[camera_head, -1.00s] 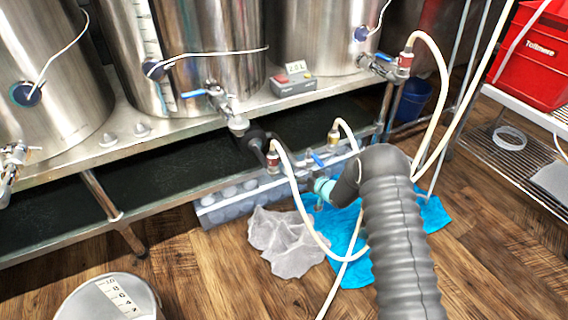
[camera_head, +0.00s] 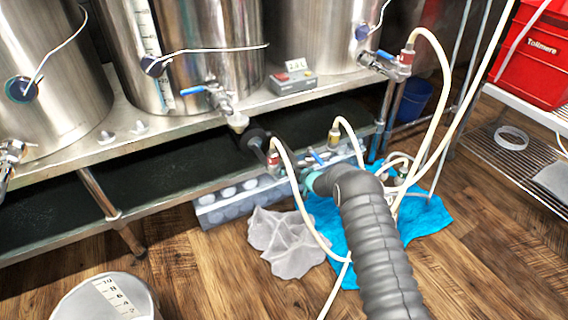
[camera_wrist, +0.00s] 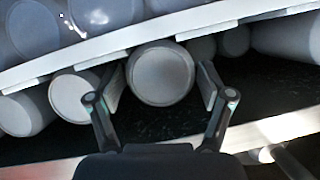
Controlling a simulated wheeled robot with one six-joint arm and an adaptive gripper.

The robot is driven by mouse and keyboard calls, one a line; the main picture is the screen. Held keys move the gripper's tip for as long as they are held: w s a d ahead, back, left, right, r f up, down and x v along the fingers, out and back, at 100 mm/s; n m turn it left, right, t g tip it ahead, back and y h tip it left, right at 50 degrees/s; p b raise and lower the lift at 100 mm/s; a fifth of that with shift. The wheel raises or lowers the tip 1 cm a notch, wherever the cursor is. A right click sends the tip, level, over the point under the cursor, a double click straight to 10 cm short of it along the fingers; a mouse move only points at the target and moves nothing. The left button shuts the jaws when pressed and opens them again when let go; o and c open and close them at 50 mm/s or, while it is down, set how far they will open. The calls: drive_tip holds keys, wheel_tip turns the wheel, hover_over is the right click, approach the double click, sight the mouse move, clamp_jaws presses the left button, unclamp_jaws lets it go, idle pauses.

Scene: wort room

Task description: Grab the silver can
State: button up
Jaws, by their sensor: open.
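The silver can (camera_wrist: 161,73) shows its round pale end in the wrist view, in the upper middle. My gripper (camera_wrist: 161,88) is open, with one finger on each side of the can; I cannot tell whether either finger touches it. In the head view my arm in its grey ribbed sleeve reaches toward the lower shelf. There the sleeve and hoses mostly hide my gripper, and I cannot make out the can.
Other round-ended cylinders (camera_wrist: 74,97) flank the can under a pale rail (camera_wrist: 150,40). In the head view, hoses (camera_head: 300,205) loop near my arm. A blue cloth (camera_head: 425,215) and grey cloth (camera_head: 285,240) lie on the floor; a white bucket (camera_head: 75,305) stands lower left.

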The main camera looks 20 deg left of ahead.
drive_tip(key=shift+w, duration=0.1)
drive_tip(key=c, duration=0.6)
drive_tip(key=shift+r, duration=0.15)
